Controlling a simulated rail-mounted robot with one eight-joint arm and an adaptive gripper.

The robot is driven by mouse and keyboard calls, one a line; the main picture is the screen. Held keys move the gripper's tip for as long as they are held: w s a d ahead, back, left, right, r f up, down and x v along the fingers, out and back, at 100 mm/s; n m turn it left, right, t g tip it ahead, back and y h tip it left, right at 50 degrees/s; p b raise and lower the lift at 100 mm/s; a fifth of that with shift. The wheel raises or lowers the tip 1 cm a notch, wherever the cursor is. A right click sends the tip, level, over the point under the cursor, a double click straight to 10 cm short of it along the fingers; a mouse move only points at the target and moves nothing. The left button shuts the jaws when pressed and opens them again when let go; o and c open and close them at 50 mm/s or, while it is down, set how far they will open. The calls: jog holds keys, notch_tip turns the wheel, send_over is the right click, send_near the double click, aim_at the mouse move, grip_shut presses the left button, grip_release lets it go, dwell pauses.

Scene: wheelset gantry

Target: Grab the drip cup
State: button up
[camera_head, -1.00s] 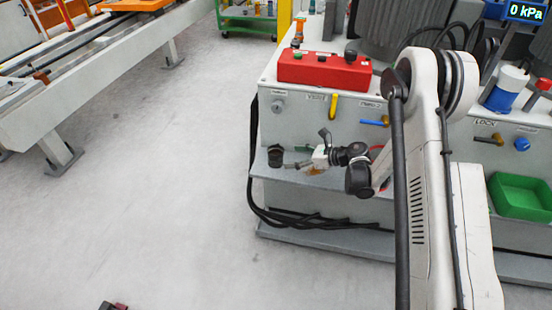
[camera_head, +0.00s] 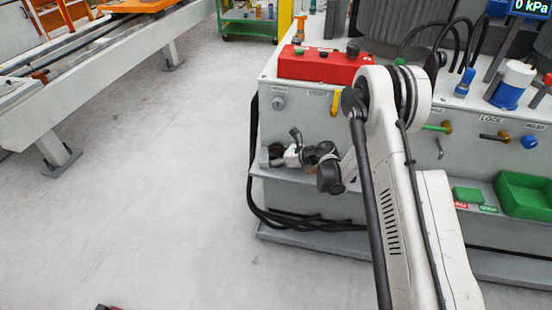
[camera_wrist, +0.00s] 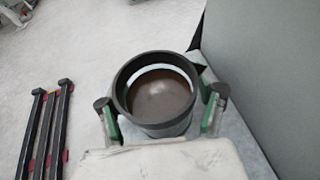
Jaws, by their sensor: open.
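The drip cup (camera_wrist: 158,92) is a round dark cup with a black rim and a brownish inside, seen from above in the wrist view. My gripper (camera_wrist: 160,113) is open, with one green-padded finger at each side of the cup. The cup sits between the fingers; I cannot tell whether they touch it. In the head view, my gripper (camera_head: 282,156) is at the left end of the grey machine's low ledge. There the cup (camera_head: 275,150) is a small dark shape mostly hidden by my gripper.
The grey ledge (camera_head: 258,171) runs along the machine front. A red control box (camera_head: 318,68) sits on the machine. A yellow handle (camera_head: 335,103) hangs above the ledge. A green tray (camera_head: 525,194) is at the right. Black cables (camera_head: 290,219) lie below.

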jog(key=c, duration=1.6)
jog(key=shift+o, duration=0.2)
